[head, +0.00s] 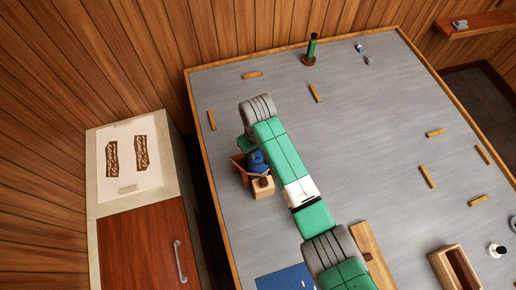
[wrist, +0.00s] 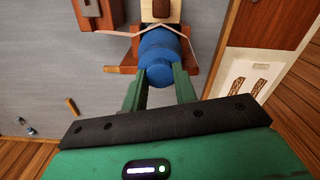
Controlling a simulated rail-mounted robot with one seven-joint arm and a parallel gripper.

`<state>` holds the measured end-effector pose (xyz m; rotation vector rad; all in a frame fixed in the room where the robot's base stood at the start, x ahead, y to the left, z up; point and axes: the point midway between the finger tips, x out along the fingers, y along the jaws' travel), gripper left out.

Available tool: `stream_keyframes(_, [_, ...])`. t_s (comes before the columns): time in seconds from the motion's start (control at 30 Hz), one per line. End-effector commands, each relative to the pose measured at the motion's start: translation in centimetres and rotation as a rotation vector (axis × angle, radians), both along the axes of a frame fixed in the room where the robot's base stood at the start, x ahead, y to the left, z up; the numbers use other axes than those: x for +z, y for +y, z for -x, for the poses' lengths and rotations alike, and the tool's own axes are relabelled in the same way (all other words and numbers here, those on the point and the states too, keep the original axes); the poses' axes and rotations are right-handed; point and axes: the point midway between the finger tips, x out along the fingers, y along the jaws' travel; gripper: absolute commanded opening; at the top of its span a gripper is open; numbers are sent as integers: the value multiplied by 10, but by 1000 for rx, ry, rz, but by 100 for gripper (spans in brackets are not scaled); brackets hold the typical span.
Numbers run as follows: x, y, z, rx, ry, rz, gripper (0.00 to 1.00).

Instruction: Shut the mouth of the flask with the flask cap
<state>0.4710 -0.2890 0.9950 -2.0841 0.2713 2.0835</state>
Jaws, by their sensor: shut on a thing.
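A blue rounded body (wrist: 160,55), which looks like the flask, sits between the two green fingers of my gripper (wrist: 161,82) in the wrist view. The fingers press on its sides, shut on it. It also shows in the head view (head: 257,161), partly behind my arm, at a reddish-brown wooden stand (head: 238,167). Its mouth is not clearly seen. Beside it, a pale wooden block (head: 263,192) bears a small dark brown piece, probably the flask cap (wrist: 161,8), apart from my gripper.
A green bottle (head: 312,47) stands on a brown base at the back. A wooden box (head: 442,268) and a white-and-black item (head: 497,250) are at the front right. Several wooden strips lie scattered on the grey tabletop (head: 370,130). A cabinet (head: 150,240) stands left.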

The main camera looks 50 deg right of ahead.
Motion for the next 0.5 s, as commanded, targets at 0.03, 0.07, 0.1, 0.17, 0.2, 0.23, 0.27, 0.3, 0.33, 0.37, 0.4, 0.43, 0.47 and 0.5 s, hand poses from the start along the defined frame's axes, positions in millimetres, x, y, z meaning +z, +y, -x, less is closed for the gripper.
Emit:
stream_keyframes(0.03, [0,0,0,0,0,0,0])
stream_keyframes(0.07, [0,0,0,0,0,0,0])
stream_keyframes(0.1, [0,0,0,0,0,0,0])
stream_keyframes(0.17, [0,0,0,0,1,0,0])
stream_keyframes(0.2, [0,0,0,0,1,0,0])
stream_keyframes(0.23, [-1,0,0,0,1,0,0])
stream_keyframes(0.27, [-1,0,0,0,1,0,0])
stream_keyframes(0.3, [-1,0,0,0,1,-1,0])
stream_keyframes(0.33, [-1,0,0,0,1,-1,0])
stream_keyframes(0.37, [-1,0,0,-5,1,-1,0])
stream_keyframes(0.4, [1,1,0,-35,1,-2,0])
stream_keyframes(0.43, [3,2,0,-79,2,-4,0])
stream_keyframes(0.47, [4,2,0,-136,3,-3,0])
stream_keyframes(0.5, [4,3,0,-218,5,-4,0])
